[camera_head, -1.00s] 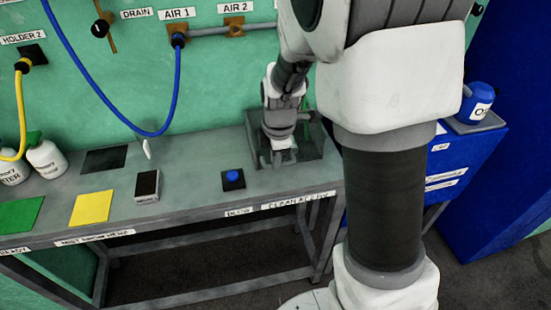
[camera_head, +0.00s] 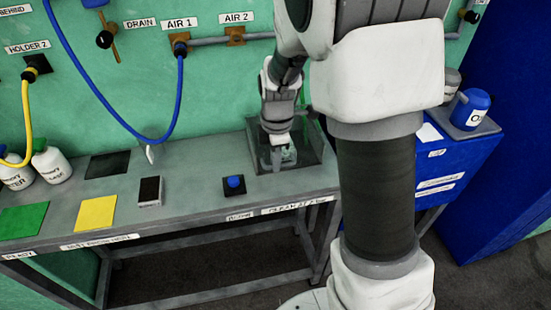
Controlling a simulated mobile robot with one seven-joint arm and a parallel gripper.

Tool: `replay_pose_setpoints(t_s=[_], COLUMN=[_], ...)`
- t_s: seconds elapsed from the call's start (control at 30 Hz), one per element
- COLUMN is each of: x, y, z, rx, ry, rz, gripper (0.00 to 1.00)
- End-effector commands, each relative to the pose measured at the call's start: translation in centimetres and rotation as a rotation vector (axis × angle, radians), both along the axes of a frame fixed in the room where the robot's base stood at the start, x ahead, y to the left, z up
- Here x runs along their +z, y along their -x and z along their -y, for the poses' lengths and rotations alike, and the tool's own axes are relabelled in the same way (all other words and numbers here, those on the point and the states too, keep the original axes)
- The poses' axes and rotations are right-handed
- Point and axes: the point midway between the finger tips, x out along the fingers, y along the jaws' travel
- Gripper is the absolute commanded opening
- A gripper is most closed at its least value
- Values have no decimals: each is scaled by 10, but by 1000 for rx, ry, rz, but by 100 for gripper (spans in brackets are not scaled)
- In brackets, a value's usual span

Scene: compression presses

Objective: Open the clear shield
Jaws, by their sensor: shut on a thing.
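The clear shield (camera_head: 310,133) looks like a see-through box at the right end of the grey bench, partly hidden behind my arm. My gripper (camera_head: 278,162) points down at the shield's front left part. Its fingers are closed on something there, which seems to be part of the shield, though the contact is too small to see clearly. I cannot tell how far the shield is raised or what is under it.
A blue button (camera_head: 234,184) sits on the bench (camera_head: 190,200) left of my gripper. A dark device (camera_head: 150,190), a yellow mat (camera_head: 97,212) and a green mat (camera_head: 20,219) lie further left. A blue hose (camera_head: 128,130) hangs from AIR 1. A blue cabinet (camera_head: 460,165) stands right.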

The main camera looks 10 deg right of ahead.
Motion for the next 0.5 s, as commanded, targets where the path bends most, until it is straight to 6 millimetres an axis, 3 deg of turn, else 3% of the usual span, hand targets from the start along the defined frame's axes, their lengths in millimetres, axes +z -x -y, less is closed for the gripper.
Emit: replay_pose_setpoints(t_s=[0.03, 0.3, 0.5], x=[13, 48, 71], y=[-2, -8, -17], z=[0, 1, 1], rx=[-2, -2, -1], ry=[0, 0, 0], rz=[-23, -32, -250], gripper=[0, 0, 0])
